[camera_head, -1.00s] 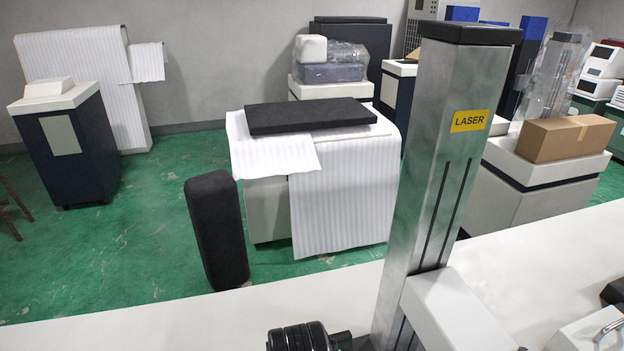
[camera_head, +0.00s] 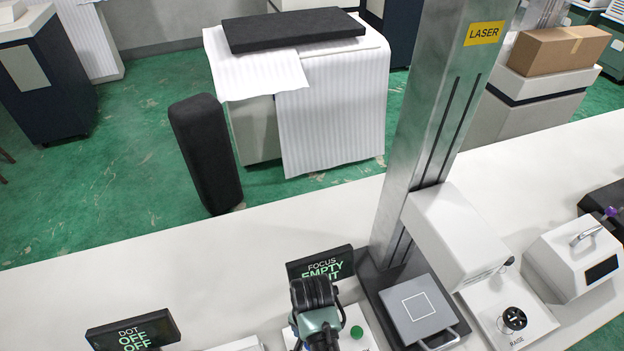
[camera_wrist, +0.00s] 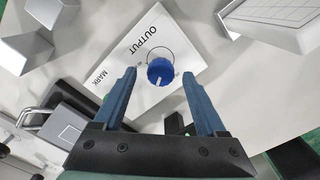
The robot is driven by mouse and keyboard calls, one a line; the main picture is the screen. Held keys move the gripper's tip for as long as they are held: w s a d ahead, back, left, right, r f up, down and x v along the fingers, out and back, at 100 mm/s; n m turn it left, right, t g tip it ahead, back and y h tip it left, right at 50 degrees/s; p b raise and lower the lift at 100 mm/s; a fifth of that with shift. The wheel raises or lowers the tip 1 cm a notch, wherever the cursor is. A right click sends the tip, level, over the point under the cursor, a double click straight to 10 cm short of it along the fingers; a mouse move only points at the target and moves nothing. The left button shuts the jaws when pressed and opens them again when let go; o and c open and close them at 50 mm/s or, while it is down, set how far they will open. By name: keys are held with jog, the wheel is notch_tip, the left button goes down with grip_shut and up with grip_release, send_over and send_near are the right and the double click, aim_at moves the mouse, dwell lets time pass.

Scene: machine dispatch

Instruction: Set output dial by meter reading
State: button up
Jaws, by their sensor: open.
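In the wrist view, a blue round output dial (camera_wrist: 160,72) with a pale pointer mark sits on a white panel (camera_wrist: 128,62) lettered OUTPUT and MARK. My gripper (camera_wrist: 159,76) is open, its two blue fingers either side of the dial in the picture, holding nothing. I cannot tell how far the fingertips are from it. In the head view, my wrist hides part of a dark display (camera_head: 322,266) that reads FOCUS and EMPTY, its lower line partly covered. Another display (camera_head: 133,333) reads DOT, OFF, OFF. I cannot make out a meter reading.
A metal column (camera_head: 428,130) labelled LASER rises from the bench, with a grey plate (camera_head: 416,308) at its foot. A black RAISE knob (camera_head: 514,318) and a white box with a handle (camera_head: 575,258) stand to the right.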

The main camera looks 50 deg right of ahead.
jog(key=shift+f, duration=0.45)
grip_shut()
dwell(0.3)
jog(key=n+p, duration=0.2)
jog(key=n, duration=0.3)
jog(key=shift+r+n+p, duration=0.15)
jog(key=shift+n+p, duration=0.15)
jog(key=shift+p, duration=0.05)
jog(key=n+p, duration=0.1)
jog(key=n, duration=0.5)
jog(key=shift+w, duration=0.1)
jog(key=shift+n, duration=0.3)
